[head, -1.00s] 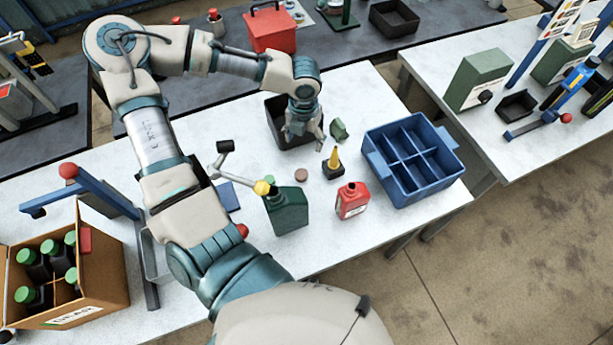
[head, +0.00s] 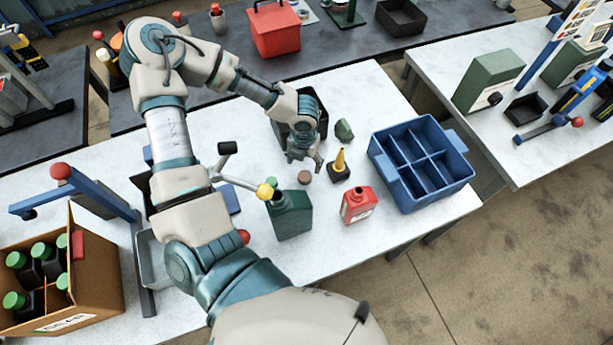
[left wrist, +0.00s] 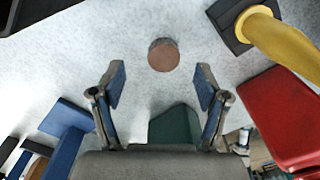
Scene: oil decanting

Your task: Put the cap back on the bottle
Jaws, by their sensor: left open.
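A small brown round cap (head: 304,177) lies flat on the white table; it also shows in the left wrist view (left wrist: 164,55). A red bottle (head: 357,206) stands upright to its right and shows at the right of the left wrist view (left wrist: 282,115). A dark green container (head: 291,216) stands below the cap in the head view. My left gripper (head: 305,163) is open and empty, pointing down just behind the cap. In the left wrist view the cap lies ahead of the gap between its fingers (left wrist: 160,84), apart from both. My right gripper is not in view.
A blue divided crate (head: 380,162) is farther right, and a black bin (head: 319,112) is behind my gripper. A yellow-ended lever (head: 240,183) reaches near the green container.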

